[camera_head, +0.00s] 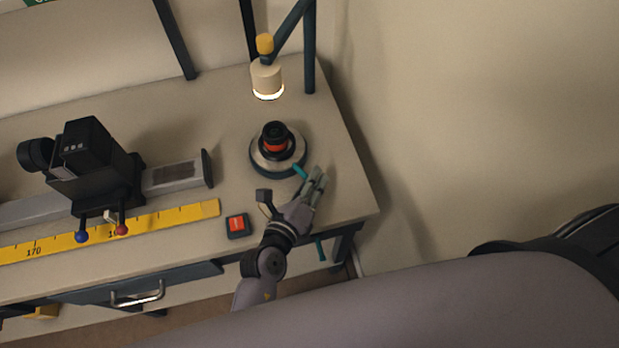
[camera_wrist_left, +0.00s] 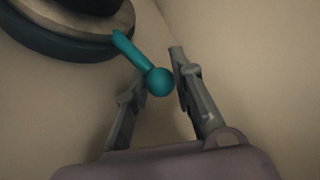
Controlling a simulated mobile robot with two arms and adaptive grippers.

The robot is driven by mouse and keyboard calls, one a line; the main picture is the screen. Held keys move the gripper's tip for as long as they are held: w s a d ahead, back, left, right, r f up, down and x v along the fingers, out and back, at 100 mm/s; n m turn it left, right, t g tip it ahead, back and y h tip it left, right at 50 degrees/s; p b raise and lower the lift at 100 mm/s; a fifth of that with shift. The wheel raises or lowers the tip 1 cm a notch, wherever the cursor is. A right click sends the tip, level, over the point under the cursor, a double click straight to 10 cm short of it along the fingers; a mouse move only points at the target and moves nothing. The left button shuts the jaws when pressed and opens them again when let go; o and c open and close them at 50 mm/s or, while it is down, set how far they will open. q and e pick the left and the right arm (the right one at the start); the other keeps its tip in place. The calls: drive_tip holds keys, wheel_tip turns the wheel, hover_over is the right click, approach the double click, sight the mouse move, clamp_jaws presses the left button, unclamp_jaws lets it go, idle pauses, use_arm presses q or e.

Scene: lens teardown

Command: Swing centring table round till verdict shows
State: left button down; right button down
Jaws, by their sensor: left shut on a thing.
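The centring table (camera_head: 259,164) is a round turntable with a pale top and dark base near the bench's right end. A black lens with an orange-red band (camera_head: 274,142) stands upright on it. A teal lever (camera_head: 299,171) sticks out from its rim; in the left wrist view the lever's ball end (camera_wrist_left: 160,81) sits between my fingers. My left gripper (camera_head: 316,181) is shut on the lever at the table's lower right side. Most of the lever is hidden by the fingers in the head view. My right gripper is not in view.
A small dark box with a red face (camera_head: 237,225) lies left of my left wrist. A lamp (camera_head: 267,79) hangs behind the table. A black instrument on a rail (camera_head: 92,160) and a yellow scale (camera_head: 170,219) fill the left. The bench's right edge is near.

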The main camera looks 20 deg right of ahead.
use_arm(q)
drive_tip(key=c, duration=1.7)
unclamp_jaws()
drive_tip(key=shift+w+a+r, duration=0.1)
drive_tip(key=shift+w+r, duration=0.05)
drive_tip(key=shift+r, duration=0.05)
drive_tip(key=shift+o, duration=0.2)
drive_tip(key=shift+f, duration=0.1)
drive_tip(key=v, duration=1.2)
